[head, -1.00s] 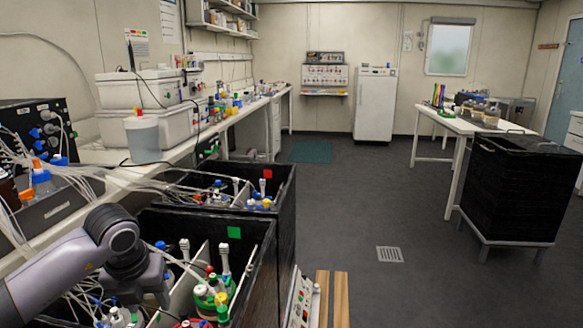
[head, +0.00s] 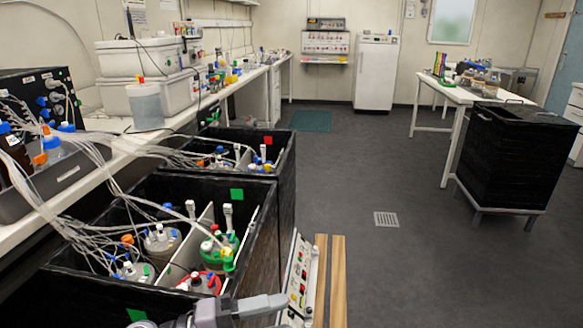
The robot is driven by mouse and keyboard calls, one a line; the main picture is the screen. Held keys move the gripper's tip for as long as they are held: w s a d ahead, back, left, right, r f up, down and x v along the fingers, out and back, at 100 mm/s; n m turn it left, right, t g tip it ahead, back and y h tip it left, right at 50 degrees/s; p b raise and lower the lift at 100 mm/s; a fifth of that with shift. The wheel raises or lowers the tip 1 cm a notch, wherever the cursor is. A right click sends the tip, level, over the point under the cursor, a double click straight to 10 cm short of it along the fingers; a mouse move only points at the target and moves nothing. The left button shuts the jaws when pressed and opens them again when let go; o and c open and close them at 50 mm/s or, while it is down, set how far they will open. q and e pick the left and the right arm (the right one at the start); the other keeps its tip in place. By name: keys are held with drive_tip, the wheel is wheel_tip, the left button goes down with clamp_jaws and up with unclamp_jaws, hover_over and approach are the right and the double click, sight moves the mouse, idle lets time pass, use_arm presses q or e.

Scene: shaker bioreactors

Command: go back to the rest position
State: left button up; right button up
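My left arm shows only as a grey end piece at the bottom edge, in front of the near black shaker box (head: 262,226). What looks like my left gripper (head: 264,304) points right, beside the control panel; its fingers cannot be told apart, so I cannot tell whether it is open or shut. No held object shows. My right gripper is not in view. The near box holds several bottles with tubing, among them a green-ringed one (head: 218,255) and a red-ringed one (head: 202,284).
A control panel (head: 299,280) and wooden slats (head: 337,285) stand right of the near box. A second black box (head: 284,165) is behind it. A long bench (head: 108,163) runs along the left. A black bin (head: 510,150) stands right. The grey floor between is clear, with a drain (head: 386,219).

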use_arm(q)
drive_tip(key=a+f+n+t+y, duration=0.9)
drive_tip(key=a+n+t+y, duration=0.25)
drive_tip(key=n, duration=0.95)
drive_tip(key=s+a+f+n+g+y, duration=0.2)
drive_tip(key=s+f+n, duration=0.1)
drive_tip(key=s+f, duration=0.3)
drive_tip(key=s+a+f+n+g+y, duration=0.2)
drive_tip(key=s+a+f+n+g, duration=0.1)
drive_tip(key=s+f, duration=0.3)
wheel_tip(320, 180, down, 2)
drive_tip(key=shift+s+a+f+n+p, duration=0.1)
drive_tip(key=shift+s+a+n+p, duration=0.1)
drive_tip(key=shift+a+n+p, duration=0.15)
